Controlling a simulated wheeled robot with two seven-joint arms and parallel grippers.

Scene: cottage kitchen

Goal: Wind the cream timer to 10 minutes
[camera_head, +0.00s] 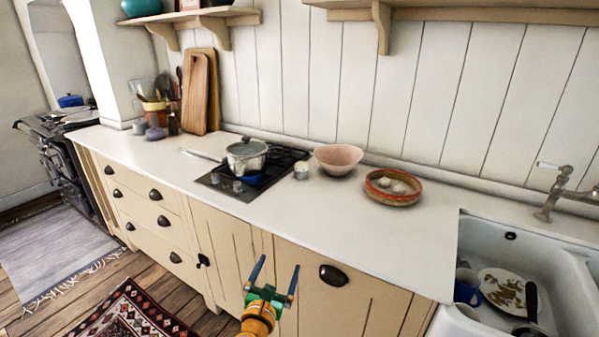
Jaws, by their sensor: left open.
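The cream timer (301,170) is a small, pale, upright object on the white counter, between the black hob and a pink bowl. Its dial marks are too small to read. My left gripper (276,270) shows at the bottom middle, in front of the cabinet doors. It is open, with nothing between its two blue fingers, and is well apart from the timer. My right gripper is not in view.
A lidded pot (247,153) stands on the hob (222,184). Right of the timer are the pink bowl (339,158) and a red-rimmed dish (394,187). The sink (480,240) holds dishes at the right. The counter's front strip is clear.

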